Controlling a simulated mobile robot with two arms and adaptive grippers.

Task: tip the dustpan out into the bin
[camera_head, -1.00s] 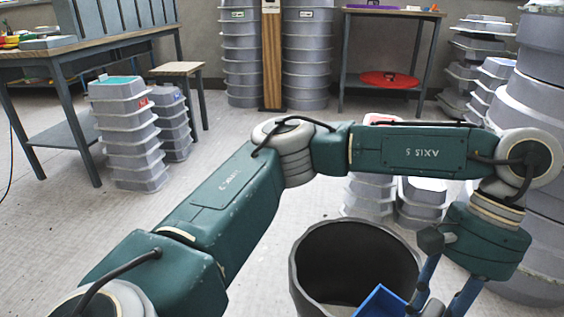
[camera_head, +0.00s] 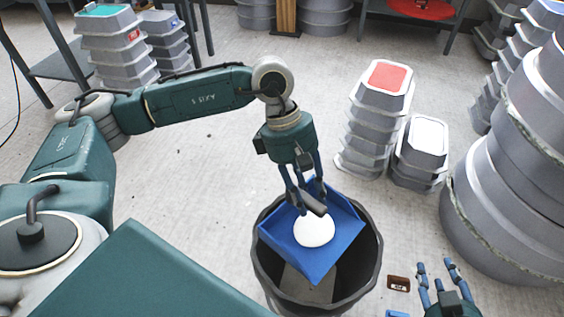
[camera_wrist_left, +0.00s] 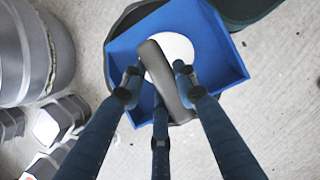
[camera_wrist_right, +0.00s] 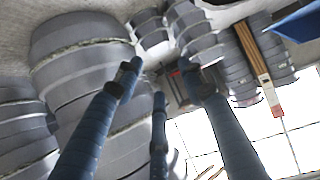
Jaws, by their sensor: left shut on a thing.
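The blue dustpan (camera_head: 346,216) is above the dark bin (camera_head: 263,274), over its opening. A white rounded heap or lump (camera_head: 314,231) lies in the dustpan; I cannot tell what it is. My left gripper (camera_head: 310,202) is shut on the dustpan's dark grey handle, which shows between the fingers in the left wrist view (camera_wrist_left: 165,75). I cannot tell how far the pan is tilted. Part of the bin's inside is hidden under the pan. My right gripper (camera_head: 438,268) is open and empty, to the right of the bin.
Stacked grey moulds (camera_head: 372,125) and a shorter stack (camera_head: 420,150) stand behind the bin to the right. Large grey moulds (camera_head: 520,190) stand at the far right. A small brown item (camera_head: 399,283) lies on the floor by the bin. The floor left of the bin is clear.

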